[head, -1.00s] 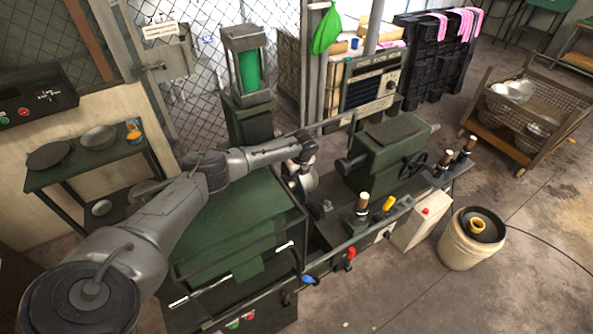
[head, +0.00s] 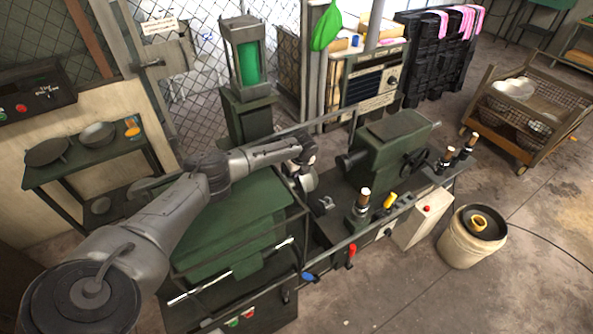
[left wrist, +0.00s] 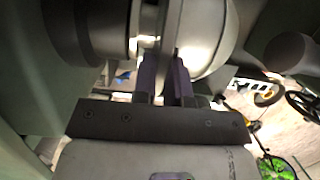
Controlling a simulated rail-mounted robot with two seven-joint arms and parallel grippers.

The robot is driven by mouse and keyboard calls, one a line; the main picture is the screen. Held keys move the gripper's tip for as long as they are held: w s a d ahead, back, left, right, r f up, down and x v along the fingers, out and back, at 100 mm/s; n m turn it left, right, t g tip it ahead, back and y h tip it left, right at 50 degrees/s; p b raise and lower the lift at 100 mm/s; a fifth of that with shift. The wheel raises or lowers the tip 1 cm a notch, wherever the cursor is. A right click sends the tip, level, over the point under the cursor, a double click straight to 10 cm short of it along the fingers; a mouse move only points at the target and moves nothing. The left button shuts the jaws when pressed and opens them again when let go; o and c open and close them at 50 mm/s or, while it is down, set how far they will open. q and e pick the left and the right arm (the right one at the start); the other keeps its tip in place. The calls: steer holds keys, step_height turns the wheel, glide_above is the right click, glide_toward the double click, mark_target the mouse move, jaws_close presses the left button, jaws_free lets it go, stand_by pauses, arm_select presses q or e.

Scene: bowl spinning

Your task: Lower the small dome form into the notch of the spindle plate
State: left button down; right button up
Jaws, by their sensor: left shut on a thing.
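The small dome form (head: 309,181) is a pale metal rounded piece at the lathe's left end, just under my left gripper (head: 302,163). In the left wrist view, the dome form (left wrist: 208,38) is close up and bright. My left gripper (left wrist: 168,78) is shut at the narrow part on its left side. A dark round part (left wrist: 84,30), which looks like the spindle plate, stands just left of it. The notch is hidden, so I cannot tell whether the form sits in it. My right gripper is not in view.
The green tailstock (head: 393,143) with its handwheel stands right of the form on the lathe bed. A tool post (head: 362,203) and a yellow handle (head: 390,201) are in front. A white bucket (head: 462,246) stands on the floor at the right. Shelves with bowls (head: 97,134) are at the left.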

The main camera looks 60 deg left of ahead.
arm_select(q)
steer(key=shift+f, duration=0.3)
stand_by(0.4)
steer(key=shift+f+b, duration=0.35)
steer(key=shift+b, duration=0.1)
steer(key=shift+f, duration=0.2)
steer(key=c, duration=1.1)
jaws_free()
steer(key=v, duration=1.4)
steer(key=shift+a, duration=0.1)
